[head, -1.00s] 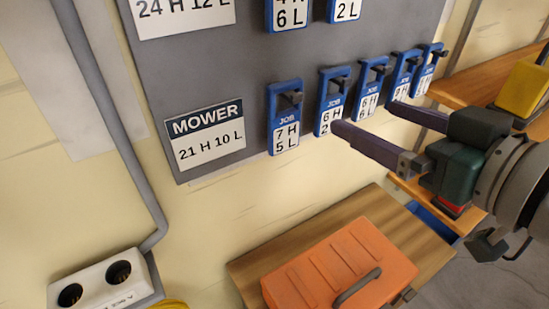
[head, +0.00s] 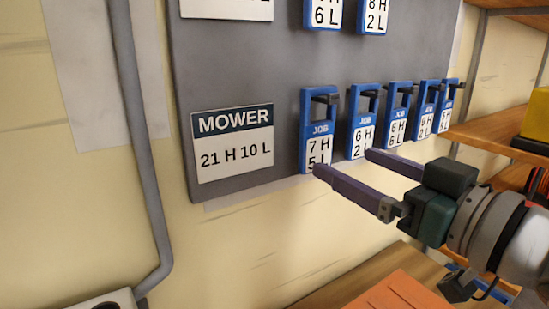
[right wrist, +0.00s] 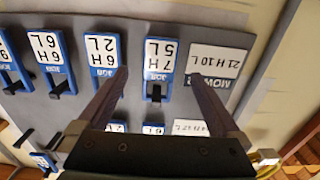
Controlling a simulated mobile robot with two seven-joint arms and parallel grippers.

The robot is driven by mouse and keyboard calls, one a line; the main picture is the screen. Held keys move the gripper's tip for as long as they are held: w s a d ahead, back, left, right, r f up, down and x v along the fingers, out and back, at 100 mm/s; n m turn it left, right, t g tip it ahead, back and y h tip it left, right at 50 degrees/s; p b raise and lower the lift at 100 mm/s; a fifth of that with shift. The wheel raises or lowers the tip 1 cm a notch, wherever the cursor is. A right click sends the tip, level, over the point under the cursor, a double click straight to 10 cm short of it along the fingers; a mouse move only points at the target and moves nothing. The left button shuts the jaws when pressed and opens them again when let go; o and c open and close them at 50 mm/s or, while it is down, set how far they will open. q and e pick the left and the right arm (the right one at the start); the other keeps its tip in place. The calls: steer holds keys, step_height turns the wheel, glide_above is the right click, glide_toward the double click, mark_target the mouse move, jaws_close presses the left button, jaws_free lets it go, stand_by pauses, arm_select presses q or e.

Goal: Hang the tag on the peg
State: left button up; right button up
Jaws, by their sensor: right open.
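Several blue JOB tags hang on dark pegs in a row on a grey board beside the MOWER label (head: 233,145). The nearest is the 7 H 5 L tag (head: 312,145), then the 6 H 2 L tag (head: 361,138) and the 6 H 6 L tag (head: 397,130). My right gripper (head: 344,162) is open, with nothing between its fingers. Its fingers point at the board near the lower ends of these two nearest tags. In the right wrist view, upside down, the 7 H 5 L tag (right wrist: 158,58) shows between the fingers, on its peg (right wrist: 155,94). My left gripper is out of view.
The grey board (head: 255,60) carries another tag row above. A grey pipe (head: 138,140) runs down the wall at left. An orange case (head: 395,293) lies on a wooden surface (head: 345,280) below. Wooden shelves (head: 495,130) with a yellow object (head: 537,115) are at right.

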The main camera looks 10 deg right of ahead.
mark_target(320, 138)
steer(key=shift+b+x, duration=1.05)
steer(key=shift+x, duration=2.65)
steer(key=c, duration=1.2)
steer(key=shift+r+p, duration=0.8)
steer(key=shift+p, duration=0.2)
